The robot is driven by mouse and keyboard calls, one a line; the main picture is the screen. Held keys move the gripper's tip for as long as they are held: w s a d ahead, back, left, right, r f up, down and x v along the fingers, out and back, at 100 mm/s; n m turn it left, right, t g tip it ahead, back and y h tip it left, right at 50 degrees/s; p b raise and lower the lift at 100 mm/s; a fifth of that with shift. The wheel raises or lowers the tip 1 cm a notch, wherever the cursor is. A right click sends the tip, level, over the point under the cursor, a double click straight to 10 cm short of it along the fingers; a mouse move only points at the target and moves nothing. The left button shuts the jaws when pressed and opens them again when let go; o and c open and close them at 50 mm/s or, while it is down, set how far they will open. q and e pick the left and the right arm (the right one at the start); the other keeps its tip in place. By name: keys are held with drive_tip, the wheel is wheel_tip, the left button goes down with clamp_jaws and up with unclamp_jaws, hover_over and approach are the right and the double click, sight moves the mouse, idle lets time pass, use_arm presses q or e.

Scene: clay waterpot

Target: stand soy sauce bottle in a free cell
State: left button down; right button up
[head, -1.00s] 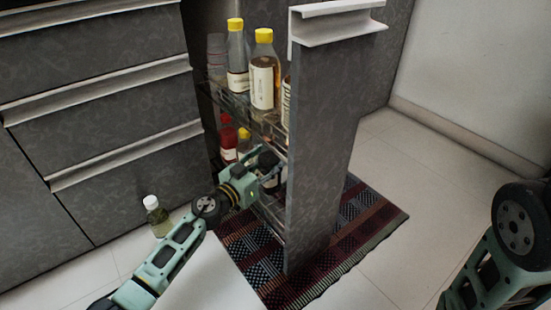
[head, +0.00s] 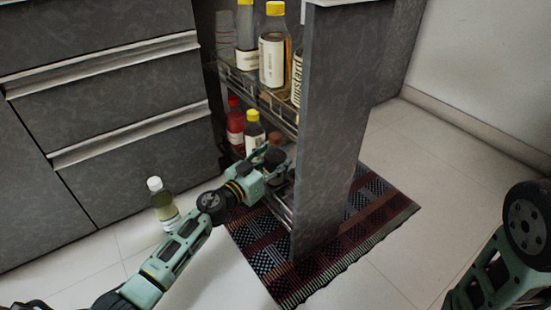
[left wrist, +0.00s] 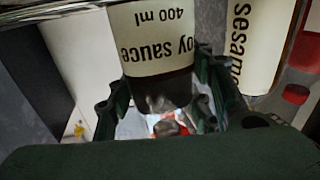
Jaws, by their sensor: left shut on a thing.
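My left gripper (head: 274,172) is shut on the soy sauce bottle (head: 277,156) at the lower tier of the pull-out rack. The bottle is dark with a brownish cap and looks upright. It is between the yellow-capped bottle (head: 254,134) and the grey front panel (head: 335,130). In the left wrist view the soy sauce bottle (left wrist: 158,45) shows its "400 ml" label between the fingers, and a sesame bottle (left wrist: 260,45) is beside it. The bottle's base is hidden, so I cannot tell whether it touches the shelf. My right gripper is out of view.
A red bottle (head: 235,127) stands farther back on the lower tier. The upper tier (head: 262,92) holds several bottles above my gripper. A white-capped bottle (head: 162,203) stands on the floor at left. A patterned rug (head: 380,215) lies under the rack.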

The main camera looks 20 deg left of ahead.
use_arm(q)
drive_tip(key=shift+r, duration=0.1)
idle(0.3)
drive_tip(key=c, duration=0.8)
unclamp_jaws()
drive_tip(key=shift+s+a+f, duration=0.1)
drive_tip(key=shift+s+f, duration=0.1)
drive_tip(key=v, duration=1.1)
drive_tip(key=shift+s+r, duration=0.15)
drive_tip(key=shift+s, duration=0.15)
drive_tip(key=shift+a, duration=0.1)
